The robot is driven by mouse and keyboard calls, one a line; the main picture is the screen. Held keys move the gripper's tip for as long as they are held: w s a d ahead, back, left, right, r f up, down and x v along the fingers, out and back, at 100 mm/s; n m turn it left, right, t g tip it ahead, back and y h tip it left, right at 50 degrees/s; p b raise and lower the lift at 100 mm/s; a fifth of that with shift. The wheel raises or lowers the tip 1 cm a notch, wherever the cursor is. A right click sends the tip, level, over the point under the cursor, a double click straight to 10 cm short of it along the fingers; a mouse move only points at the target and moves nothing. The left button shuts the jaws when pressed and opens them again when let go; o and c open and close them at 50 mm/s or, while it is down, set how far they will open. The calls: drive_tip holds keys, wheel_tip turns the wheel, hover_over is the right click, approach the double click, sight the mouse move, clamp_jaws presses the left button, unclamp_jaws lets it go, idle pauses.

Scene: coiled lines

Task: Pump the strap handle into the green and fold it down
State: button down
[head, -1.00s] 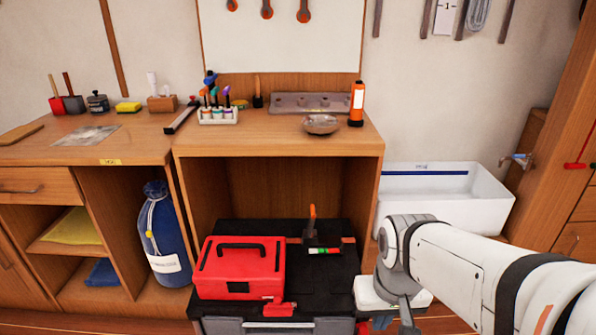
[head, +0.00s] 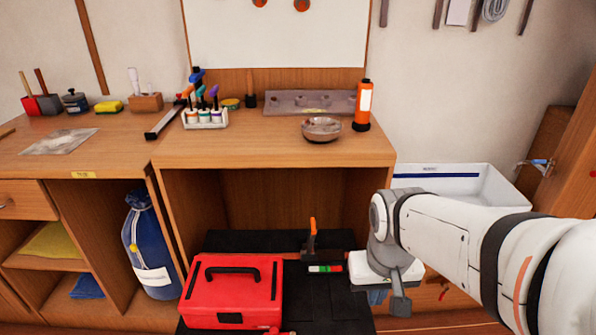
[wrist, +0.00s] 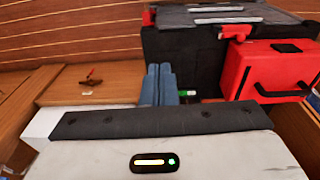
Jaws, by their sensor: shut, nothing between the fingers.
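The strap handle (head: 312,236) is a dark lever with an orange tip, standing upright on a black case (head: 340,305). A small gauge (head: 325,268) with red, green and white bands lies at its foot; its green part also shows in the wrist view (wrist: 187,93), just right of my fingers. My gripper's fingers (wrist: 159,72) are blue-grey, closed together and empty. In the head view my gripper (head: 376,298) is to the right of the handle, apart from it, partly hidden by its white housing. The lever is not clearly visible in the wrist view.
A red toolbox (head: 235,292) stands on the case left of the handle; it also shows in the wrist view (wrist: 275,72). The wooden workbench (head: 250,150) overhangs behind. A white basin (head: 445,178) is behind my arm. A blue bag (head: 150,250) stands at left.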

drive_tip(key=w+a+r+h+p, duration=0.1)
drive_tip(key=w+a+r, duration=0.25)
drive_tip(key=w, duration=0.45)
drive_tip(key=w+a+r+h+p, duration=0.2)
drive_tip(key=w+a+r, duration=0.1)
drive_tip(key=w+a, duration=0.3)
drive_tip(key=w+a+r+t+h+p, duration=0.1)
drive_tip(key=w+a+t, duration=0.2)
drive_tip(key=w+a, duration=1)
drive_tip(key=w+d+f+b, duration=0.2)
drive_tip(key=d+f, duration=0.3)
drive_tip(key=f, duration=0.4)
drive_tip(key=w+d+f+m+b, duration=0.1)
drive_tip(key=w+d+f+b, duration=0.1)
drive_tip(key=d+f, duration=0.4)
wheel_tip(320, 180, down, 4)
drive_tip(key=shift+w+r+h, duration=0.25)
drive_tip(key=shift+w+h, duration=0.05)
drive_tip(key=shift+w, duration=0.5)
